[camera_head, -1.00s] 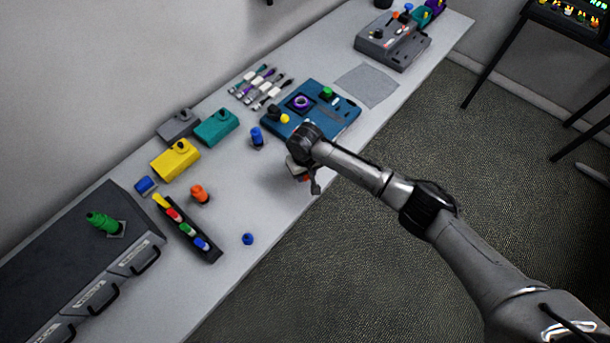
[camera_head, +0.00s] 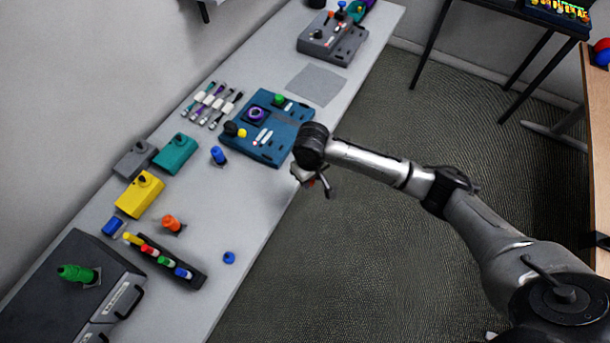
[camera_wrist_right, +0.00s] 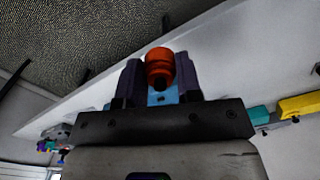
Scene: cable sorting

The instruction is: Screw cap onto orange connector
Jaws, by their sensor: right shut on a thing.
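The orange connector (camera_head: 173,223) stands upright on a small base on the bench in the head view, just behind the rack of coloured pieces. My right gripper (camera_head: 318,183) is at the bench's front edge, well to the right of the connector and raised. In the right wrist view its two dark fingers (camera_wrist_right: 159,84) are shut on an orange-red cap (camera_wrist_right: 160,62), which sticks out past the fingertips. The cap's inside and thread are hidden. In the head view the cap is mostly hidden by the wrist. My left gripper is not in view.
The rack (camera_head: 172,266) holds several coloured pieces. A blue ring-like piece (camera_head: 229,258) lies in front of it. Yellow (camera_head: 133,200) and teal (camera_head: 171,158) boxes stand behind. A blue connector (camera_head: 218,155) and a blue-green board (camera_head: 283,145) are farther along. The bench between connector and gripper is clear.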

